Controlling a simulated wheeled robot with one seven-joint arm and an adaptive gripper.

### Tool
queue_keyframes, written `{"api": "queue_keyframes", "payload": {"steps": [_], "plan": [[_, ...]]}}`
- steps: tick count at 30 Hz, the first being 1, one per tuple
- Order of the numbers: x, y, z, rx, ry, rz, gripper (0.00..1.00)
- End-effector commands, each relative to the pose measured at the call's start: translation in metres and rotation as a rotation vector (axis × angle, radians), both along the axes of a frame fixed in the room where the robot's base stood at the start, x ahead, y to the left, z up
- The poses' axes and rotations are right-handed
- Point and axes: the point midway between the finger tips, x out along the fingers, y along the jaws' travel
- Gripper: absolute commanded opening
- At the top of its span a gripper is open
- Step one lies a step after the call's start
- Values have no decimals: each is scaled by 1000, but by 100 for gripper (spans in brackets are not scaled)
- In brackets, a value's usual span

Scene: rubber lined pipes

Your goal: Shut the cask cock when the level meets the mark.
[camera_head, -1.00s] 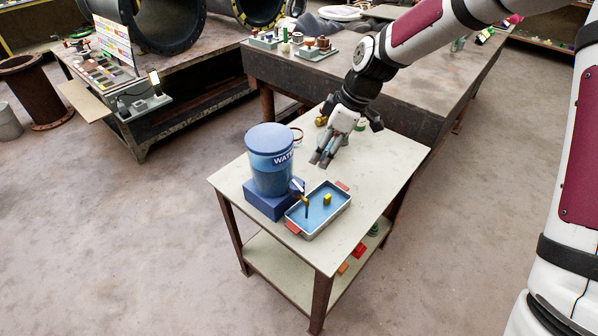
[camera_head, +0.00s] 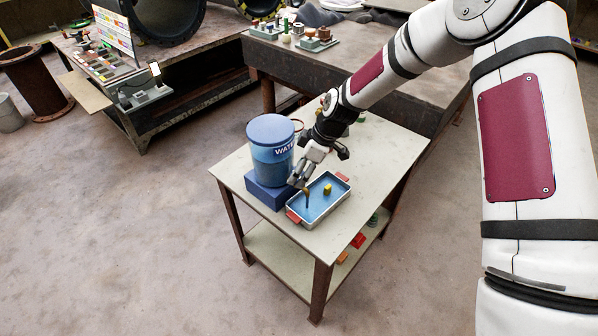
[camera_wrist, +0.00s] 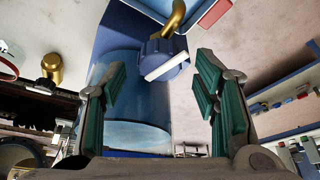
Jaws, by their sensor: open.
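The blue water cask (camera_head: 270,150) stands on a blue block (camera_head: 268,192) on the small table. Its see-through wall shows in the wrist view (camera_wrist: 135,110). The cock, with a blue body and a pale lever (camera_wrist: 166,66) and a brass spout (camera_wrist: 178,16), lies ahead between my fingers in the wrist view. My gripper (camera_head: 300,178) is open beside the cask at the cock, which it partly hides in the head view. The tray (camera_head: 336,203) holds blue water and a yellow block (camera_head: 327,188). I cannot make out a level mark.
The small table (camera_head: 385,150) is bare to the right of the tray. A brass piece (camera_wrist: 52,66) stands behind the cask. Red and orange blocks (camera_head: 357,240) lie on the lower shelf. A large workbench (camera_head: 430,90) stands behind.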

Motion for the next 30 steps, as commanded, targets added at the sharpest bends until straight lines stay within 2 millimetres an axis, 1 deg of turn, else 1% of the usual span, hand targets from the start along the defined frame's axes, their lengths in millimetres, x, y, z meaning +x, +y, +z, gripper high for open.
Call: {"api": "queue_keyframes", "payload": {"steps": [4, 14, 15, 20, 21, 30], "plan": [[1, 4, -10, 0, -1, 0, 55], [1, 5, -12, 0, -2, -1, 55], [1, 5, -12, 0, -2, -1, 46], [1, 5, -12, 0, -1, 0, 10], [1, 5, -12, 0, -1, 0, 7], [0, 5, -12, -1, 0, -29, 7]]}}
